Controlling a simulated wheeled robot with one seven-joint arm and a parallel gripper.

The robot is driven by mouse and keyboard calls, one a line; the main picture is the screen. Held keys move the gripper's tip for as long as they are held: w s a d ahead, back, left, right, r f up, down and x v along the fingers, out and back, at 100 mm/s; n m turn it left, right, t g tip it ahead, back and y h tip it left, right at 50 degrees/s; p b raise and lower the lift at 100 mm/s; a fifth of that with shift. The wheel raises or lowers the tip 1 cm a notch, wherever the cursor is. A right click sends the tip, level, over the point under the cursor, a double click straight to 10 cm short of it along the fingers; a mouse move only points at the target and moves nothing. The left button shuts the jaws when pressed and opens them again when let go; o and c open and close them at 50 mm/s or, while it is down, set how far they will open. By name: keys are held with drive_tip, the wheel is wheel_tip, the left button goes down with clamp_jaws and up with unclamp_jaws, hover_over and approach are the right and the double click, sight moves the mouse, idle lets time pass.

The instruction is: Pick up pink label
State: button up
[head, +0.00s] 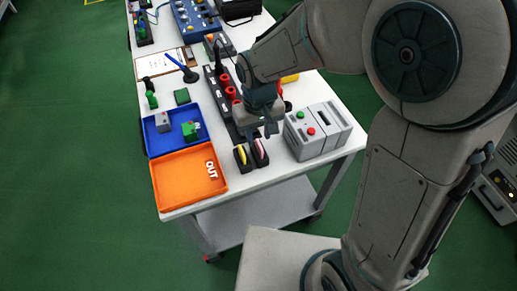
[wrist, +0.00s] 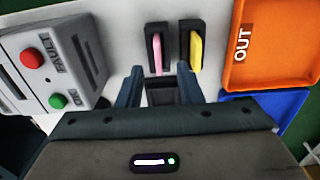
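The pink label (head: 261,146) stands upright in a small black holder near the table's front edge, beside a yellow label (head: 242,154) in a similar holder. In the wrist view the pink label (wrist: 157,55) lies just beyond my fingertips, and the yellow label (wrist: 196,50) is to its right. My gripper (head: 259,133) is above and close to the holders in the head view. In the wrist view my gripper (wrist: 160,72) is open, its fingers apart with no label between them. The pink label appears roughly in line with the gap.
A grey box (head: 318,131) with red and green buttons stands close on the right in the head view. An orange OUT tray (head: 190,180) and a blue tray (head: 165,143) holding small parts are on the left. A black strip with red parts lies behind my gripper.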

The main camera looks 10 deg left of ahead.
sight(260, 147)
drive_tip(key=f, duration=0.4)
drive_tip(key=shift+s+d+f, duration=0.15)
drive_tip(key=shift+s+d, duration=0.15)
drive_tip(key=shift+s, duration=0.05)
drive_tip(key=shift+f, duration=0.5)
clamp_jaws()
